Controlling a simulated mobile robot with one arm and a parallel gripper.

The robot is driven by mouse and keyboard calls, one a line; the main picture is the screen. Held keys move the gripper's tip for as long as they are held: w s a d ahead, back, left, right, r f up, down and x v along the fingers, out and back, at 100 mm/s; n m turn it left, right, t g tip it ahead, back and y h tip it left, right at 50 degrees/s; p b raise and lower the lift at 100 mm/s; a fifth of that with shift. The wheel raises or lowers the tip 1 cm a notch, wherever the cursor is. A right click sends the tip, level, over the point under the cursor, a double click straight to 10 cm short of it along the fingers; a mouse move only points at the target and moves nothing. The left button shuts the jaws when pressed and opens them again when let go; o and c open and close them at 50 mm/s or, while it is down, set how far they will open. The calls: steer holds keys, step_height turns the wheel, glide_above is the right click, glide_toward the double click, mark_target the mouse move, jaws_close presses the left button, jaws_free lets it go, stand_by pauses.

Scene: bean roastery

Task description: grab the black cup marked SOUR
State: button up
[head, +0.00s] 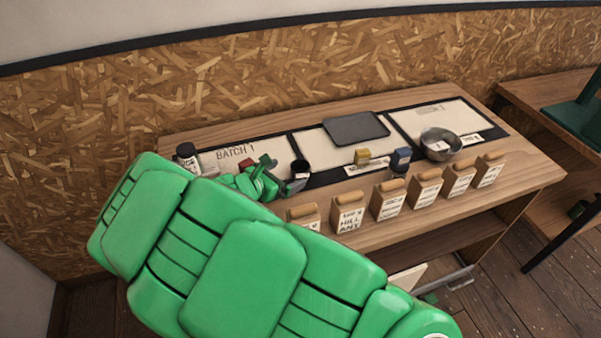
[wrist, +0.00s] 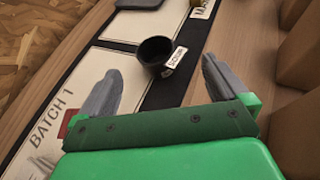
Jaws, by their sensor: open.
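A small black cup (head: 301,168) stands upright on the table, on the dark border between the Batch 1 mat and the middle mat. In the wrist view the cup (wrist: 153,50) is ahead of my gripper, with a white label on its side; the label's lettering is too small to read surely. My gripper (head: 282,174) is open and empty. In the wrist view its two grey fingers are spread, one to each side of the cup's line, and the cup appears just beyond the fingertips. My green arm hides part of the table's near left.
A dark labelled container (head: 187,152) stands at the far left. A metal bowl (head: 440,139) stands right; a dark tray (head: 356,127) lies behind. Several bags (head: 388,203) line the front.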

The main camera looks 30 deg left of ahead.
mark_target(308, 167)
steer(key=shift+f+x, duration=0.1)
steer(key=shift+x, duration=2.05)
steer(key=shift+f+x, duration=0.15)
steer(key=shift+x, duration=2)
steer(key=shift+s, duration=0.15)
steer(key=shift+c, duration=0.5)
steer(key=c, duration=0.8)
